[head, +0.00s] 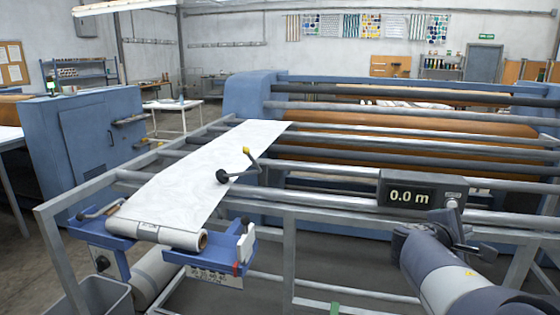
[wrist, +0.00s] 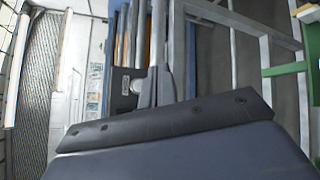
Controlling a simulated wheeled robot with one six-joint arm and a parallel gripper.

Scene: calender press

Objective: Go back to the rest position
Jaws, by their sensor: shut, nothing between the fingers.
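My gripper (head: 478,248) is at the lower right in the head view, in front of the machine's front rail and below the length display. In the wrist view its fingers (wrist: 160,70) point up and away from the camera. They are closed together with nothing held. The fingertips are small and partly hidden in the head view, and I cannot tell how far they are from the rail.
The length display (head: 410,195) reads 0.0 m. White fabric (head: 205,165) runs from a roll (head: 150,232) on a blue stand across the rails. A lever with a yellow knob (head: 246,150) stands over the fabric. A grey bin (head: 95,298) is at lower left.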

